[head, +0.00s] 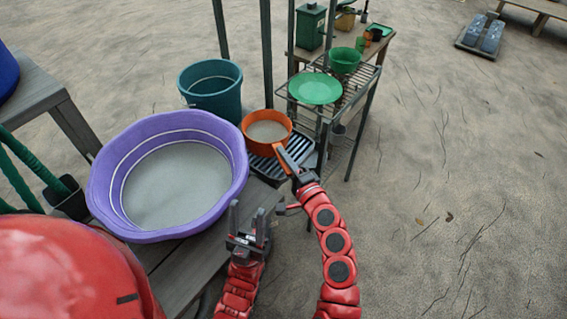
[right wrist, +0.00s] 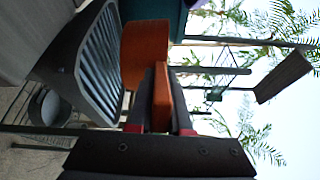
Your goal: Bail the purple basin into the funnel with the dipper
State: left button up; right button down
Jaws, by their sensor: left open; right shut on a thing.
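The purple basin (head: 236,150) stands on a grey wooden bench and holds grey, cloudy contents. An orange dipper (head: 262,147) with similar grey contents appears level just right of the basin, over a dark slatted tray. My right gripper (head: 284,160) is shut on its handle; the handle also shows between the fingers in the right wrist view (right wrist: 161,98). A wide green dish (head: 316,88) and a green bowl (head: 345,60) sit on the wire rack; I cannot tell which is the funnel. My left gripper (head: 248,217) is open and empty, right of the basin's near side.
A teal bucket (head: 212,103) stands behind the basin. The slatted tray (head: 297,150) lies beneath the dipper. The wire rack (head: 352,92) has upright posts close by. A dark green canister (head: 310,27) stands farther back. Sandy ground at the right is open.

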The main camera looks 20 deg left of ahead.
jog(key=shift+s+a+r+m+p, duration=0.2)
jog(key=shift+a+m+p, duration=0.1)
jog(key=shift+m, duration=0.15)
jog(key=shift+s+a+r+m+p, duration=0.15)
jog(key=shift+a+m+p, duration=0.15)
jog(key=shift+m, duration=0.15)
jog(key=m+p, duration=0.2)
jog(key=m, duration=0.2)
jog(key=r+m+t+p, duration=0.1)
jog(key=m+p, duration=0.1)
jog(key=m, duration=0.3)
jog(key=d+r+m+p, duration=0.1)
jog(key=m+p, duration=0.2)
jog(key=m, duration=0.1)
jog(key=shift+w+r+m+t, duration=0.15)
jog(key=shift+w+m+t, duration=0.15)
jog(key=shift+t, duration=0.1)
jog(key=m, duration=0.1)
jog(key=w+d+m+p, duration=0.1)
jog(key=m, duration=0.1)
jog(key=shift+h, duration=0.3)
jog(key=shift+s+a, duration=0.1)
